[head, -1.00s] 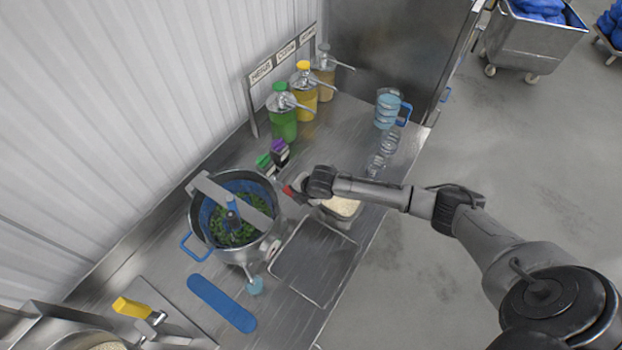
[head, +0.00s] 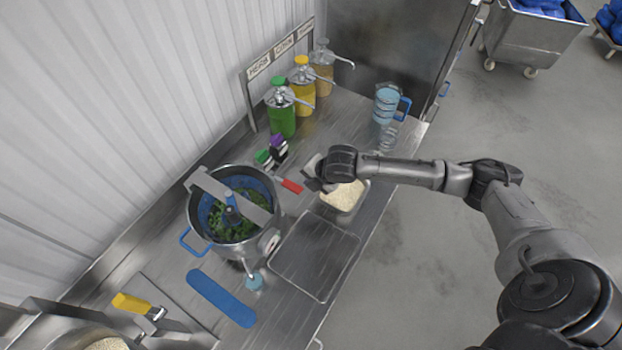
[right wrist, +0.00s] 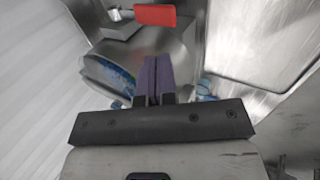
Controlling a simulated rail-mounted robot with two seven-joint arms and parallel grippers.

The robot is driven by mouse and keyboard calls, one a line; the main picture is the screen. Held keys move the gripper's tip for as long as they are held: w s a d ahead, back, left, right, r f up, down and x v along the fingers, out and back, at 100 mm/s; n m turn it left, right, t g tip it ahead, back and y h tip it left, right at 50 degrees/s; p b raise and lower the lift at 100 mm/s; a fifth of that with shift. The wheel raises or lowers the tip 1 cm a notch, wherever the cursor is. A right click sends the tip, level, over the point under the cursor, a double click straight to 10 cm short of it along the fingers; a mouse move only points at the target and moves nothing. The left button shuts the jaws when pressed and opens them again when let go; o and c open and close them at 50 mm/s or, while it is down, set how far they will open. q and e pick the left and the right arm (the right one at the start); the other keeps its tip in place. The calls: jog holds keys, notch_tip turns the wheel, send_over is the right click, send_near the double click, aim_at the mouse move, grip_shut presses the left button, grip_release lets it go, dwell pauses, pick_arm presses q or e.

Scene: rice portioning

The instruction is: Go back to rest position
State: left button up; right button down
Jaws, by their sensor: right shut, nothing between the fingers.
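My right gripper (head: 316,180) is over the steel table, just left of the tub of rice (head: 345,196) in the head view. In the right wrist view its fingers (right wrist: 156,82) are together and empty. A red-handled tool (head: 291,186) lies beside the mixing pot's rim, apart from the gripper; its red handle also shows in the right wrist view (right wrist: 155,15). The mixing pot (head: 196,222) holds green leaves and stands left of the gripper. My left gripper is not in view.
Green, yellow and tan pump bottles (head: 303,92) stand at the back. Blue and clear containers (head: 387,106) are at the back right. Open floor lies right of the table.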

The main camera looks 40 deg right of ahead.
dwell(0.5)
jog(key=s+a+r+m+t+h+p, duration=0.1)
jog(key=s+a+r+m+t+h, duration=0.15)
jog(key=r+m, duration=0.4)
jog(key=s+a+r+m+t+h+p, duration=0.1)
jog(key=s+a+r+m, duration=0.15)
jog(key=r+m, duration=0.4)
jog(key=s+a+f+m+g+p, duration=0.2)
jog(key=s, duration=0.5)
jog(key=s+a+f+m+g+y+p, duration=0.1)
jog(key=s+a+f+m+g+p, duration=0.1)
jog(key=s, duration=0.6)
jog(key=s+a+f+m+g+y+p, duration=0.1)
jog(key=s+f, duration=0.3)
jog(key=s, duration=0.4)
jog(key=shift+a+f+m+g+p, duration=0.2)
jog(key=shift+a+m+g+p, duration=0.25)
jog(key=shift+a+p, duration=0.3)
